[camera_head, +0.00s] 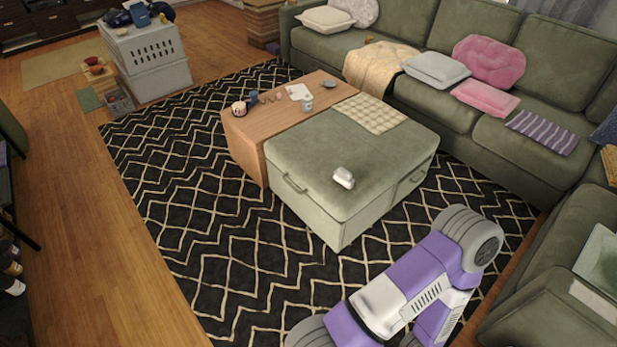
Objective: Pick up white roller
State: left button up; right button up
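A small white, rounded object (343,177), which looks like the white roller, lies on top of the green ottoman (300,160). Neither my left gripper nor my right gripper shows in the head view.
A wooden table (240,140) with several small items adjoins the ottoman. A checkered cloth (370,113) lies on the ottoman's far end. The green sectional (460,115) runs behind and to the right. A patterned rug (200,220) leaves open floor on the left.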

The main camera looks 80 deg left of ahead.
aim_at(342, 176)
jog(key=u, duration=2.85)
jog(key=i, duration=1.05)
jog(key=u, duration=0.2)
